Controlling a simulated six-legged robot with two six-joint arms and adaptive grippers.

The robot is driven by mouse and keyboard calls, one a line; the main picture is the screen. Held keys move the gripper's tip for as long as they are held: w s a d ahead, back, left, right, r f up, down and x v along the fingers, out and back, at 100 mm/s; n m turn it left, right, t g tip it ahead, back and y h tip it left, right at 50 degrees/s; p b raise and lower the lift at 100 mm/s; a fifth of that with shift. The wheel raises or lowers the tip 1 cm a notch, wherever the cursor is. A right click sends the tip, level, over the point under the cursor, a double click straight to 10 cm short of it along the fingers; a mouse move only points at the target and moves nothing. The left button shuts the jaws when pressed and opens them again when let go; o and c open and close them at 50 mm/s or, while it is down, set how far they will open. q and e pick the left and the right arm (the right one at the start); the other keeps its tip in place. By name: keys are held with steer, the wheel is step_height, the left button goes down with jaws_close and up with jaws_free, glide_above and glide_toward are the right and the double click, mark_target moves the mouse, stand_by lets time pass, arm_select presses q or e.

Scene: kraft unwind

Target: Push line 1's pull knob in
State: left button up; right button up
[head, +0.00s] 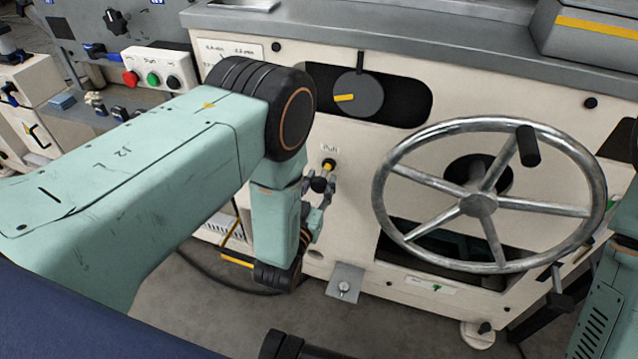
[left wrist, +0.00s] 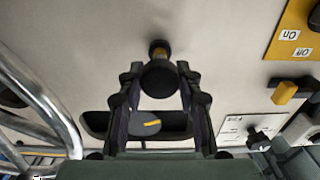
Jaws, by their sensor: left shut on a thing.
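Line 1's pull knob is a black round knob (head: 319,184) on a yellow-brass shaft, under a "Pull" label on the cream machine front. A length of the shaft shows between the knob and the panel. My left gripper (head: 323,190) is at the knob, its fingers partly hidden by my wrist in the head view. In the left wrist view the black knob (left wrist: 159,80) sits between the two fingers of my left gripper (left wrist: 160,72), which is shut on it. The brass shaft shows beyond it. My right gripper is not in view.
A large metal handwheel (head: 478,204) stands out from the machine to the right of the knob. A dial with a yellow pointer (head: 358,95) is above. A button box (head: 155,70) is at the left. A small metal bracket (head: 344,284) juts out below.

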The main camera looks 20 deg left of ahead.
arm_select(q)
jaws_close()
steer(key=shift+w, duration=0.1)
steer(key=w+b, duration=0.1)
steer(key=w, duration=0.2)
steer(key=shift+d+r, duration=0.1)
steer(key=shift+w, duration=0.1)
steer(key=shift+o, duration=1)
jaws_free()
steer(key=o, duration=0.4)
steer(key=shift+w, duration=0.1)
